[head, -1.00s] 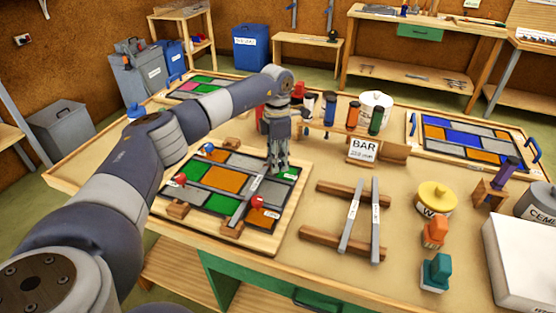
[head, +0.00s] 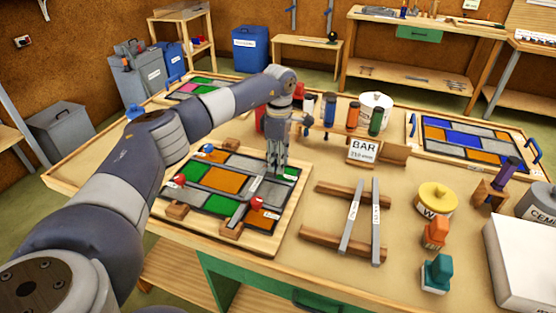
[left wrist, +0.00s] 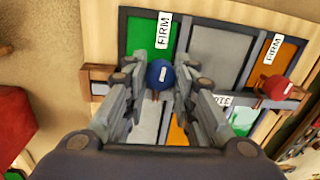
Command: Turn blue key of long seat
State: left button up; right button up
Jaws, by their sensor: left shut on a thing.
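The leaded panel (head: 227,180) lies on a wooden board, with green, orange and grey panes between dark lines. My left gripper (head: 278,172) points down at the panel's far right part. In the left wrist view, its fingers (left wrist: 160,82) are shut on the round blue key (left wrist: 160,74), one on each side. The key sits on a wooden seat (left wrist: 97,73) along the panel edge, partly hidden by the fingers. A red key (left wrist: 277,87) stands on a wooden piece to the right, apart from the gripper. My right gripper is not in view.
Two grey bars lie on a wooden rack (head: 325,241) to the right. Upright coloured tools (head: 352,116) and a BAR sign (head: 363,150) stand behind. Another panel (head: 465,138) lies at the far right.

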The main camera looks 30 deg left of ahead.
pick_arm(q)
jog(key=shift+w+r, duration=0.1)
jog(key=shift+r, duration=0.05)
jog(key=o, duration=1.1)
jog(key=r, duration=1.2)
jog(key=shift+w+a, duration=0.15)
jog(key=shift+w, duration=0.1)
